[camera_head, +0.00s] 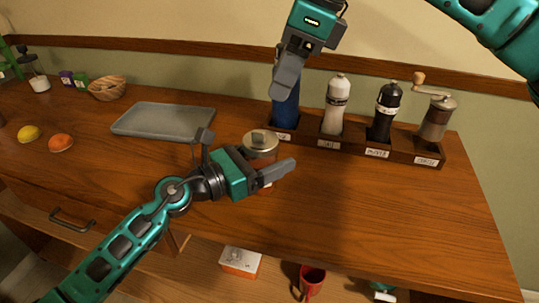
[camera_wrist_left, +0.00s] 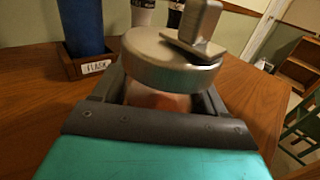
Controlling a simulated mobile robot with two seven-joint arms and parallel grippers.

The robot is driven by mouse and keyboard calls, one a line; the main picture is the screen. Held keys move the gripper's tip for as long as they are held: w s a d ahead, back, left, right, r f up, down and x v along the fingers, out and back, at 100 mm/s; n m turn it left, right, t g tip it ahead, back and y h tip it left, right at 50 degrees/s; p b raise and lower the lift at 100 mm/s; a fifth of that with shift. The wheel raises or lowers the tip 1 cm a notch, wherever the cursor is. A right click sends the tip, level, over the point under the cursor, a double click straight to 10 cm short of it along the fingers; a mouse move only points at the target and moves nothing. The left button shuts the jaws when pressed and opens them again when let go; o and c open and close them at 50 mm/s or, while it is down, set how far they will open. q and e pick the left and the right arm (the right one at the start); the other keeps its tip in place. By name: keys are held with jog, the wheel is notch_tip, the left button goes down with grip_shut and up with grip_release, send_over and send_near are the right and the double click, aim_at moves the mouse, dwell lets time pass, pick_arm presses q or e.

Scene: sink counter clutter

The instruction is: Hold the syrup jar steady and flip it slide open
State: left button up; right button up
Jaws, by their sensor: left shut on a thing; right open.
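The syrup jar (camera_head: 261,143) stands on the wooden counter, with a round metallic lid that carries a small block-shaped slide on top. In the left wrist view its lid (camera_wrist_left: 165,68) fills the middle, with the body mostly hidden below it. My left gripper (camera_head: 262,172) is shut on the jar's body, one finger on each side, below the lid. My right gripper (camera_head: 286,78) is open and empty, above and behind the jar, in front of the blue flask. The jar looks upright.
A wooden rack (camera_head: 377,152) at the back holds a blue flask (camera_head: 286,110), a white mill (camera_head: 336,105), a black mill (camera_head: 385,110) and a crank grinder (camera_head: 436,118). A grey tray (camera_head: 163,121) lies left of the jar. The counter's right front is clear.

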pick_arm(q)
jog(key=c, duration=0.7)
pick_arm(e)
jog(key=shift+a, duration=0.1)
jog(key=shift+c, duration=1)
jog(key=s+a+h, duration=0.1)
jog(key=a, duration=0.1)
jog(key=s+a+h, duration=0.1)
jog(key=a, duration=0.1)
jog(key=s+a+h, duration=0.1)
jog(key=s+a, duration=0.1)
jog(key=shift+s+a+f+n, duration=0.15)
jog(key=shift+f+n, duration=0.1)
jog(key=shift+n, duration=0.15)
grip_shut()
jog(key=s+a+t+h, duration=0.3)
jog(key=s+a+h, duration=0.2)
jog(key=h, duration=0.2)
jog(key=shift+s+f+m+t, duration=0.2)
jog(key=shift+f+m+t, duration=0.1)
jog(key=shift+f+t, duration=0.1)
